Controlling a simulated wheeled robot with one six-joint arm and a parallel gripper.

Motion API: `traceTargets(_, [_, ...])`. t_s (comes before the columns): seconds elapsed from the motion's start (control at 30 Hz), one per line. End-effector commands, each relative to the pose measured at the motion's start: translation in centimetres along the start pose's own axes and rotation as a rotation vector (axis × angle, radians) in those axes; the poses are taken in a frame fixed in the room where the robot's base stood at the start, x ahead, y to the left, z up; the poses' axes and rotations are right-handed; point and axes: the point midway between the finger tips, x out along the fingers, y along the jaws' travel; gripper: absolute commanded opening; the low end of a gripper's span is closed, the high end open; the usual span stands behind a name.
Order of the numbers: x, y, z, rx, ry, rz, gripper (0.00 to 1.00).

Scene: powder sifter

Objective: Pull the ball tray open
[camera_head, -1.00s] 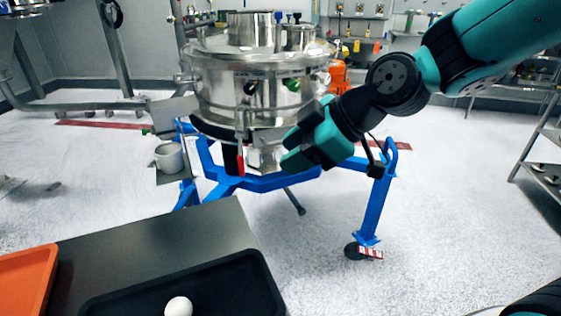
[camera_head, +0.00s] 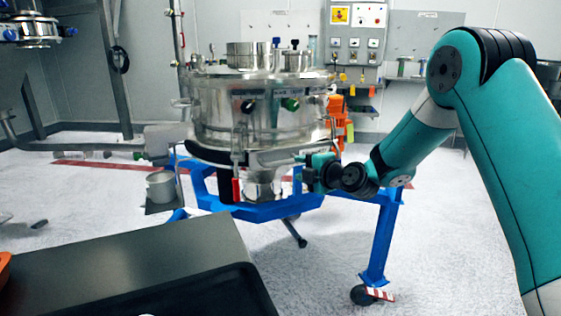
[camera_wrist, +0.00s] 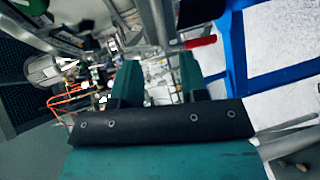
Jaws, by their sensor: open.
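The steel sifter (camera_head: 262,115) stands on a blue frame in the middle of the head view. A dark curved band (camera_head: 270,157) shows under its drum; it may be the ball tray, but I cannot tell for sure. My gripper (camera_head: 302,159) is at the right underside of the drum, pointing left, close to the band's right end. I cannot tell whether it touches. In the wrist view the two teal fingers (camera_wrist: 158,78) are apart, with nothing clearly between them. A red handle (camera_head: 236,190) hangs below the drum; it also shows in the wrist view (camera_wrist: 200,42).
The blue frame (camera_head: 378,235) spreads under the sifter, with a leg at the right. A metal cup (camera_head: 161,187) sits on a small shelf at the left. A dark table (camera_head: 130,262) fills the front left. The floor at the right is clear.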

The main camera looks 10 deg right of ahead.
Motion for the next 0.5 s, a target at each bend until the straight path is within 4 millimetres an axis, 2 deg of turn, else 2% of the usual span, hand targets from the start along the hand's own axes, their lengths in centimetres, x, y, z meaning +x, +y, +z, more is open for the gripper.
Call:
traceTargets(0.1, [2.9, 0.1, -0.1, -0.002, 0.003, 0.0, 0.4])
traceTargets(0.3, [7.0, 0.0, -0.1, 0.0, 0.003, -0.001, 0.4])
traceTargets(0.5, [9.4, -0.1, -0.1, 0.0, 0.001, -0.001, 0.4])
